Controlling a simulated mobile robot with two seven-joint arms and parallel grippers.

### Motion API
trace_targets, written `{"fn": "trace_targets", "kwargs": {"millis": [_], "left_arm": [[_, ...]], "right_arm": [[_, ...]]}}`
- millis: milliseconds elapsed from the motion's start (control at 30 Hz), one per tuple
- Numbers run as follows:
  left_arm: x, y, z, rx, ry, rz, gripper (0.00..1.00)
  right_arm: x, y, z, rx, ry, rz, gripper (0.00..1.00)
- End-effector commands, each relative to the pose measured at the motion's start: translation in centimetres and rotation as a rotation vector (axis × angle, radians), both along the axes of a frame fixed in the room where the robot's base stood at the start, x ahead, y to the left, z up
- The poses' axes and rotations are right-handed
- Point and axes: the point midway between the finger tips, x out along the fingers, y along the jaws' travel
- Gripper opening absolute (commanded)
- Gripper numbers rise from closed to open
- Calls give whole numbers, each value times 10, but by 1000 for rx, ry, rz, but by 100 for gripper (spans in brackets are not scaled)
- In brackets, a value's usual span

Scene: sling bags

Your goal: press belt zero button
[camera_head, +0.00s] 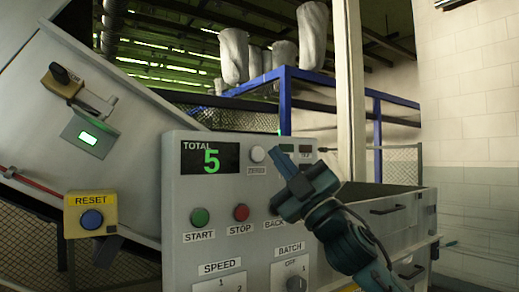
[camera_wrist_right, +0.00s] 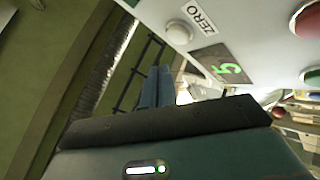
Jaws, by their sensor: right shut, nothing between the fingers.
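The grey control panel (camera_head: 180,262) stands in front of me. Its white zero button (camera_head: 257,154) sits right of the TOTAL display (camera_head: 210,158), which reads a green 5. The label under the button is small in the head view. In the right wrist view the white button (camera_wrist_right: 178,32) is beside a clear ZERO label (camera_wrist_right: 205,18). My right gripper (camera_head: 277,152) is shut and empty, its blue fingertips just right of the button in the head view. In the right wrist view the fingers (camera_wrist_right: 156,85) show below the button, apart from it. My left gripper is not in view.
The panel also has a green START button (camera_head: 200,217), a red STOP button (camera_head: 241,212), a BACK button partly hidden by my gripper, and SPEED and BATCH dials. A yellow RESET box (camera_head: 90,200) hangs at left. Blue frames with sacks (camera_head: 234,55) stand behind.

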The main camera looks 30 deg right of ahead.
Motion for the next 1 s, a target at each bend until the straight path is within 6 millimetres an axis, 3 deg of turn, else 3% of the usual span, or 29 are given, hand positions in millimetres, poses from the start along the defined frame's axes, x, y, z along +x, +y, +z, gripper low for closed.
{"fn": "trace_targets", "kwargs": {"millis": [300, 1000], "left_arm": [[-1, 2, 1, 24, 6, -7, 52], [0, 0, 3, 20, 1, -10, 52]], "right_arm": [[23, 2, 1, 1, -1, -1, 0], [24, 2, 0, 1, -1, 0, 0]]}}
